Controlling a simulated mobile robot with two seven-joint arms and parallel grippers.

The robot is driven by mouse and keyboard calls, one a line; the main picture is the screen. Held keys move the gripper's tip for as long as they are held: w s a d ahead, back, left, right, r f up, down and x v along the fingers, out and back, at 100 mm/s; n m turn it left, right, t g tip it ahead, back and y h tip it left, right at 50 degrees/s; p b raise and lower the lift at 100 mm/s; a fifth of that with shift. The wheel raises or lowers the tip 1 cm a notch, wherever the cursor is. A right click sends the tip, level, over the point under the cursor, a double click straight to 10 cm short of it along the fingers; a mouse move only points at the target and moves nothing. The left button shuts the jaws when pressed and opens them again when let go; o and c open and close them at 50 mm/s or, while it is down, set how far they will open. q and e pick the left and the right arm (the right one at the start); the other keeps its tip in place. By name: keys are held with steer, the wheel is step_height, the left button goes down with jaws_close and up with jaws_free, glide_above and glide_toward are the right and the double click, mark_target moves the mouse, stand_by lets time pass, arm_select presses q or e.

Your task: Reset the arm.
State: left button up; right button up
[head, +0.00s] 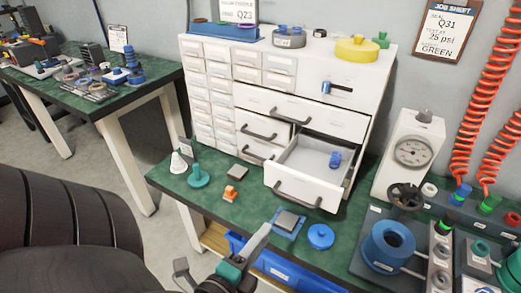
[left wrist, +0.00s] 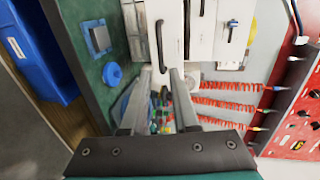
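My left gripper (head: 224,246) is at the bottom of the head view, in front of the green bench's front edge. Its two fingers are spread apart with nothing between them. In the left wrist view the left gripper (left wrist: 160,72) also shows open and empty, with its fingers pointing toward the cabinet side. The white drawer cabinet (head: 290,85) stands on the bench, beyond the gripper. One lower drawer (head: 300,188) is pulled out, with a small blue part (head: 335,160) inside. My right gripper is not in view.
Near the gripper are a grey-topped blue block (head: 288,222), a blue knob-topped disc (head: 320,236) and a blue bin (head: 268,262) below the bench. A gauge (head: 411,152) and a blue ring fixture (head: 388,246) stand at right. Red coiled hoses (head: 487,90) hang there.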

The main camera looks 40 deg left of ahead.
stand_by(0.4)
arm_select(q)
steer(key=s+d+f+n+g+h, duration=0.2)
steer(key=d+f+n+g, duration=0.15)
steer(key=f, duration=1.05)
steer(key=s+d+f+n+g+h, duration=0.1)
steer(key=s+d+f+n+g, duration=0.2)
steer(key=f, duration=1.1)
steer(key=s+a+f+n+g+p, duration=0.1)
steer(key=s+a+f+n+g, duration=0.5)
steer(key=s+f, duration=0.5)
step_height(320, 180, down, 2)
steer(key=shift+a+f+p, duration=0.2)
steer(key=shift+f+p, duration=0.05)
steer(key=shift+p, duration=0.05)
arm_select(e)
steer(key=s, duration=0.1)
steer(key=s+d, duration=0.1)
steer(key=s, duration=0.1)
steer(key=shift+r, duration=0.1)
arm_select(q)
steer(key=shift+s, duration=0.1)
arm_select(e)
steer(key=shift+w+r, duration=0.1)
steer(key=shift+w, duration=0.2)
arm_select(q)
steer(key=shift+n, duration=0.25)
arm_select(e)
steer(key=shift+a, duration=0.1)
